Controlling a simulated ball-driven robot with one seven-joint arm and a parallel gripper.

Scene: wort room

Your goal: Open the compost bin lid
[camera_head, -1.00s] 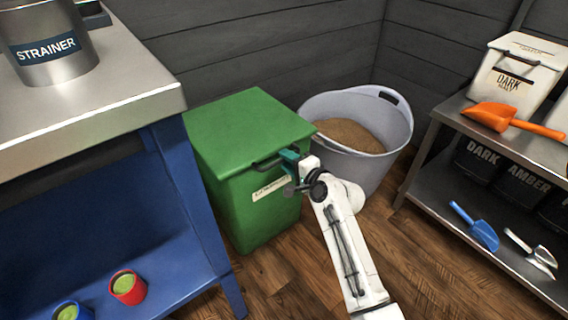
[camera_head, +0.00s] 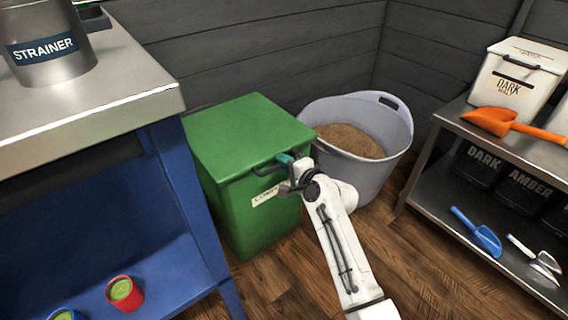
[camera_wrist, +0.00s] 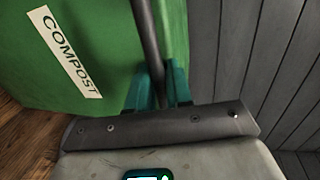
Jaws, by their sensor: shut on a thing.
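The green compost bin (camera_head: 262,218) stands beside the blue-legged table, its green lid (camera_head: 245,130) lying flat and closed on top. A dark bar handle (camera_head: 264,170) runs along the lid's front edge. My gripper (camera_head: 287,160) is at the right part of this handle. In the wrist view, the teal fingers of my gripper (camera_wrist: 158,85) sit on both sides of the dark handle (camera_wrist: 147,45) and are shut on it. The bin's front with its white COMPOST label (camera_wrist: 64,52) also shows there. My wrist partly hides the bin's front right corner in the head view.
A grey tub (camera_head: 372,125) of brown grain stands right behind my arm, close to the bin. The steel-topped table (camera_head: 120,90) with a strainer pot (camera_head: 45,45) is on the left. A shelf (camera_head: 440,195) with scoops and malt containers is on the right.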

